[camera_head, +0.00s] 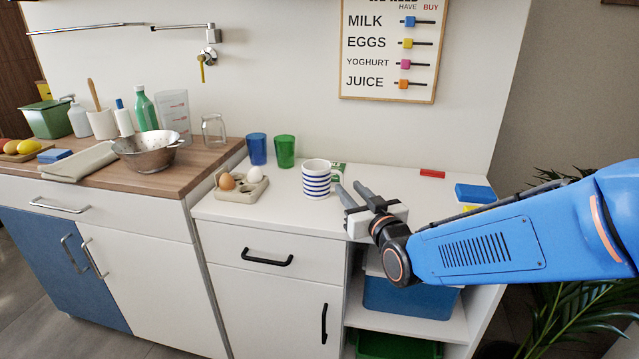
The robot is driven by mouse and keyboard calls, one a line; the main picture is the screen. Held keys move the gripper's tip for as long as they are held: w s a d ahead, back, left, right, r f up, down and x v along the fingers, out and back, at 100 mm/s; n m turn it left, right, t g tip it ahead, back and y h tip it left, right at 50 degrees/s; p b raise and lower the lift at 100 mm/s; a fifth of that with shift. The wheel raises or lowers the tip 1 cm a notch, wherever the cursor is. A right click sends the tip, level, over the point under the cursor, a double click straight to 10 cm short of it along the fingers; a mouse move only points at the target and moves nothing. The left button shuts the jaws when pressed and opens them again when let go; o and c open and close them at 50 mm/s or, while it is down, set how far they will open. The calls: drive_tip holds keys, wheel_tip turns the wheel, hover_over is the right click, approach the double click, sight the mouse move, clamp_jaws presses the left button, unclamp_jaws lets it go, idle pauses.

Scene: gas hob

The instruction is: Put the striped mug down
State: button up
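The striped mug (317,182), white with blue bands, stands upright and appears to rest on the white counter (290,209). Its handle is on the right side, facing my gripper. My gripper (347,185) is just right of the mug, pointing toward the handle. Its two grey fingers are apart with a gap between them, and I see nothing held in it. I cannot tell whether a fingertip touches the handle.
An egg tray (243,191) with eggs is left of the mug. Blue (257,149) and green (285,151) tumblers stand behind. A red block (432,173) and a blue box (475,193) lie to the right. The wooden worktop at left is crowded.

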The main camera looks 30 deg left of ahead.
drive_tip(key=shift+x, duration=1.5)
drive_tip(key=shift+f, duration=0.1)
clamp_jaws()
drive_tip(key=shift+s, duration=0.15)
